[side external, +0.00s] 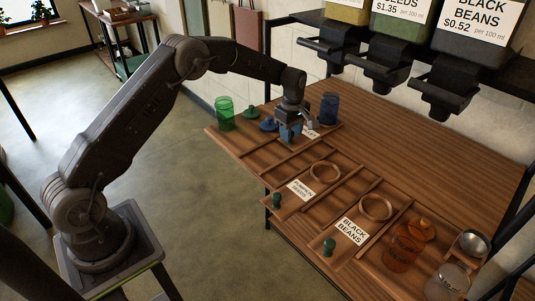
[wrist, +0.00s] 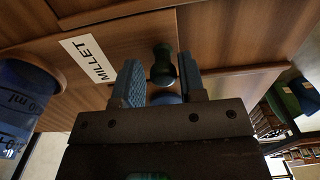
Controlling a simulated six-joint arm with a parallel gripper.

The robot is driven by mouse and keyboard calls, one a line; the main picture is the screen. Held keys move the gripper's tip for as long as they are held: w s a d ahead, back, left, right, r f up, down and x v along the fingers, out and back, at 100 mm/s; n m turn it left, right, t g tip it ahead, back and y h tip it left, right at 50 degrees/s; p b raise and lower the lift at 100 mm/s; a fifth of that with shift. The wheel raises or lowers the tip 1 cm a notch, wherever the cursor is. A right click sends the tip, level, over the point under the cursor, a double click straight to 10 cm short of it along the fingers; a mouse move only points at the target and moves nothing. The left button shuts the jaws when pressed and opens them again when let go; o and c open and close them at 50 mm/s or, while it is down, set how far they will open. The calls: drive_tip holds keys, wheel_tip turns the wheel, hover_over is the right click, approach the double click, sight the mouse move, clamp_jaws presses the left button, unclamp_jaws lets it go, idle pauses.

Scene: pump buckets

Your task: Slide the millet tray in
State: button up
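The millet tray (wrist: 140,40) shows in the wrist view as a wooden panel with a white MILLET label (wrist: 88,58). Its dark green knob (wrist: 162,65) lies between the tips of my gripper (wrist: 162,78), with a small gap on each side. My gripper is open and no contact with the knob is visible. In the side external view my gripper (side external: 290,132) points down at the far left part of the wooden counter, and its blue fingers hide the knob. A white label (side external: 311,133) shows partly behind the fingers.
A blue jar (side external: 329,108) stands close to the right of my gripper; a green jar (side external: 224,113) and a blue lid (side external: 269,124) lie left. The pumpkin seeds label (side external: 300,191) and black beans label (side external: 352,231) are nearer. Dispensers (side external: 447,84) overhang the counter.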

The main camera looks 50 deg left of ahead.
drive_tip(key=shift+r, duration=3.45)
drive_tip(key=shift+s+r, duration=0.1)
drive_tip(key=shift+r, duration=0.2)
drive_tip(key=s+d+r+m+t, duration=0.1)
drive_tip(key=s+d+r+m, duration=0.25)
drive_tip(key=s+r, duration=0.45)
drive_tip(key=s+d+r+m+t, duration=0.2)
drive_tip(key=s+r+m, duration=0.3)
drive_tip(key=s+r, duration=0.3)
drive_tip(key=s+d+f+m+t, duration=0.1)
drive_tip(key=s+m, duration=0.3)
drive_tip(key=s, duration=0.6)
drive_tip(key=s+d+f+m+t, duration=0.1)
drive_tip(key=s+m, duration=0.4)
drive_tip(key=s, duration=0.5)
drive_tip(key=shift+s+d+t, duration=0.15)
drive_tip(key=shift+d+t, duration=0.15)
drive_tip(key=shift+d, duration=0.6)
